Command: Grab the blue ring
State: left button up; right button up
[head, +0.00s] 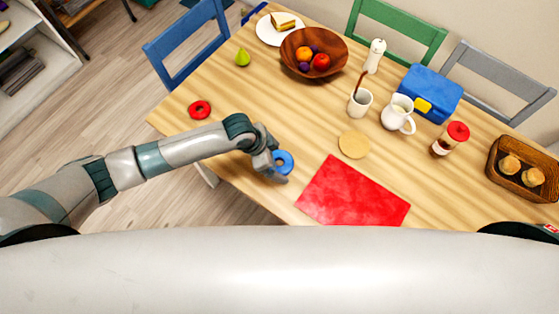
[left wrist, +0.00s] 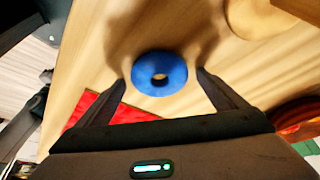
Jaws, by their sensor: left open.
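The blue ring (head: 286,165) lies on the wooden table, left of the red mat (head: 352,193). In the left wrist view the blue ring (left wrist: 159,85) lies between and a little beyond the tips of my open left gripper (left wrist: 160,78). In the head view my left gripper (head: 273,164) is right at the ring and hides its left side. The fingers are apart, one on each side of the ring, and I see no clear contact. My right gripper is not in either view.
A red ring (head: 200,109) lies near the table's left edge. A round tan disc (head: 354,145), a white cup (head: 359,103) and a white jug (head: 397,113) stand to the right. A wooden bowl (head: 313,57) of fruit is farther back. Table around the blue ring is mostly clear.

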aim_at(278, 157)
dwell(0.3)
pick_arm(q)
jog(key=c, duration=1.1)
jog(key=shift+r, duration=0.1)
jog(key=shift+r+b, duration=0.55)
jog(key=shift+r, duration=0.3)
jog(key=shift+s+d+r+b, duration=0.1)
jog(key=shift+s+r+b, duration=0.15)
jog(key=shift+r, duration=0.35)
jog(key=shift+s+d+r+b, duration=0.1)
jog(key=shift+r+b, duration=0.15)
jog(key=shift+r, duration=0.3)
jog(key=s+d+r+b, duration=0.2)
jog(key=s+r, duration=0.4)
jog(key=s, duration=0.4)
jog(key=shift+s+d+r+b, duration=0.2)
jog(key=shift+d+r+b, duration=0.2)
jog(key=shift+d, duration=0.4)
